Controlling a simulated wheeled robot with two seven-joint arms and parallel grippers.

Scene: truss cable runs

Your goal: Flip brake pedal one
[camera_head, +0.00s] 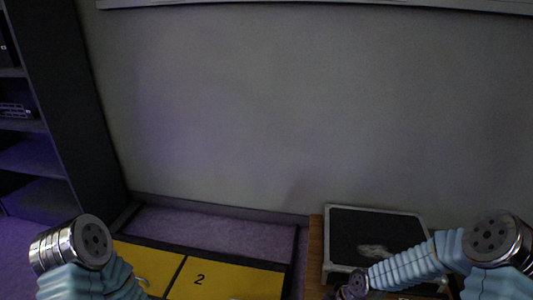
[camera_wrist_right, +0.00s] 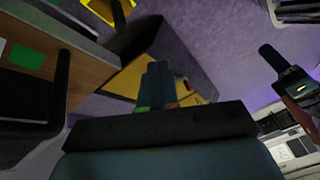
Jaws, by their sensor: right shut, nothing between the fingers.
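Yellow panels lie low in the head view. One bears a black "2" (camera_head: 225,279); the yellow panel to its left (camera_head: 148,262) is partly covered by my left arm, and its number is hidden. I cannot make out a separate pedal lever. My right gripper (camera_wrist_right: 158,72) shows in the right wrist view, fingers together and empty. A yellow surface (camera_wrist_right: 127,78) lies behind the fingers; I cannot tell whether they touch it.
A black-topped case with a metal rim (camera_head: 374,232) stands on a wooden surface (camera_head: 314,252) right of the panels. A dark shelf unit (camera_head: 55,95) stands at the left. A bare grey wall (camera_head: 290,110) is behind. Purple carpet (camera_head: 215,228) lies between wall and panels.

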